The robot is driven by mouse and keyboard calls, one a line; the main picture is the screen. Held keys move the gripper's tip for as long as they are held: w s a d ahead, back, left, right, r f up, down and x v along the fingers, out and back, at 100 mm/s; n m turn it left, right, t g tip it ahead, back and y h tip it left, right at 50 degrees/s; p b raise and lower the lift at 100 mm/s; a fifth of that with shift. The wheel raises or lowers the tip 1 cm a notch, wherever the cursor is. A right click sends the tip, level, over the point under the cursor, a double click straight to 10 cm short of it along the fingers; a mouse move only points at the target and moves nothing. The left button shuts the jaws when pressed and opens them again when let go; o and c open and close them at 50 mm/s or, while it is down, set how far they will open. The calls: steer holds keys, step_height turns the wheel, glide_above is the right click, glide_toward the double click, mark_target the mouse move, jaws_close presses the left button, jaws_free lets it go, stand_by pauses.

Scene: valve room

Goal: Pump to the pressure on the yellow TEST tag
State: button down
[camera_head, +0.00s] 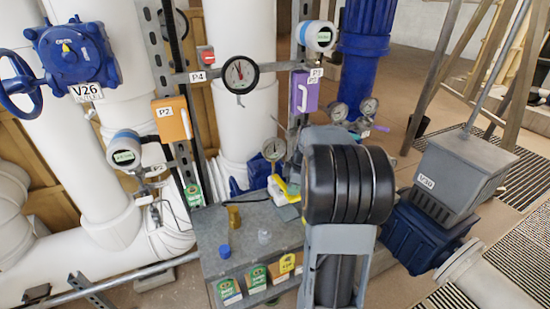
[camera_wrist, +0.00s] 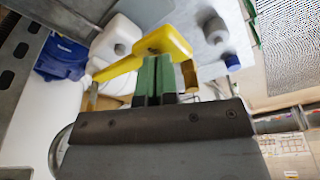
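The yellow handle (camera_wrist: 130,66) crosses the wrist view, its thick rounded end to the right. In the head view, yellow and white parts (camera_head: 283,190) show at the back of the grey bench, partly hidden by my arm. My gripper's green fingertips (camera_wrist: 157,78) are together and overlap the handle's lower edge in the picture; I cannot tell whether they touch it. The gripper is hidden behind my arm in the head view. A small round gauge (camera_head: 274,149) stands above the yellow parts; its reading is too small to tell. I cannot read any TEST tag.
A dial gauge (camera_head: 239,74) hangs near tag P4. Blue valve V26 (camera_head: 75,52) and grey box V20 (camera_head: 455,170) flank the bench.

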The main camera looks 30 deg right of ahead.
steer(key=shift+r+p, duration=1.75)
steer(key=shift+r, duration=0.8)
step_height(320, 180, up, 4)
steer(key=p, duration=0.2)
steer(key=shift+p, duration=0.3)
